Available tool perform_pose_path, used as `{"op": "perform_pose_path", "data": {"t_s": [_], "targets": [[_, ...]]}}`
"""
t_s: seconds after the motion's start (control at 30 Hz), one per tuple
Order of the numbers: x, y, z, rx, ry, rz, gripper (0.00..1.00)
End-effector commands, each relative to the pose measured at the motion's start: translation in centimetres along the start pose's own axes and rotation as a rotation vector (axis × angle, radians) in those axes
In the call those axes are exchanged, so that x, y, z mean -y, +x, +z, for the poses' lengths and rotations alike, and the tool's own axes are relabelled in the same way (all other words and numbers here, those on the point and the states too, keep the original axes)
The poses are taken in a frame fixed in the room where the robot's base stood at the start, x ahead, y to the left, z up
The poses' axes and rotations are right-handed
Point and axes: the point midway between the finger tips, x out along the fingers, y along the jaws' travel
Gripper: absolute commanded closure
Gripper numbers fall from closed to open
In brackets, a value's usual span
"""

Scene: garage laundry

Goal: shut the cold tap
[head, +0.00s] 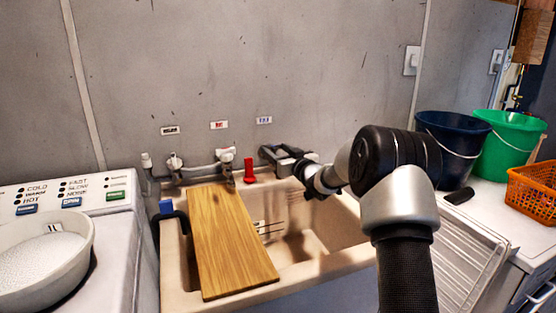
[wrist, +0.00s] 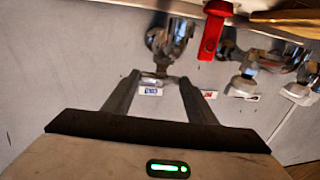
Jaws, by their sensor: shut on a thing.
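The cold tap is on the wall under the blue label (head: 264,120), behind my gripper in the head view. In the wrist view the metal cold tap (wrist: 168,38) is at top centre, and its handle end lies between my fingertips. My gripper (head: 268,152) reaches in from the right, level with the wall. In the wrist view my gripper (wrist: 158,78) has its fingers on either side of the handle and is shut on it. The blue label (wrist: 151,91) shows between the fingers. The exact finger contact is small and partly hidden.
A red upright piece (head: 249,172) stands close left of my gripper. The red-label tap (head: 226,155) and another tap (head: 174,162) are further left. A wooden board (head: 228,245) lies across the sink (head: 325,225). Buckets (head: 452,140) stand at right.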

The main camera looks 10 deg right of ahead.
Motion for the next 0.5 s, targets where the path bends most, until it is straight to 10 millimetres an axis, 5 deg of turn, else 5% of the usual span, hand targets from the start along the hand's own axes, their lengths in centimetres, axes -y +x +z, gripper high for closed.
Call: {"op": "perform_pose_path", "data": {"t_s": [0.5], "targets": [[0.44,0.0,-0.19,-0.002,-0.001,0.153,0.71]]}}
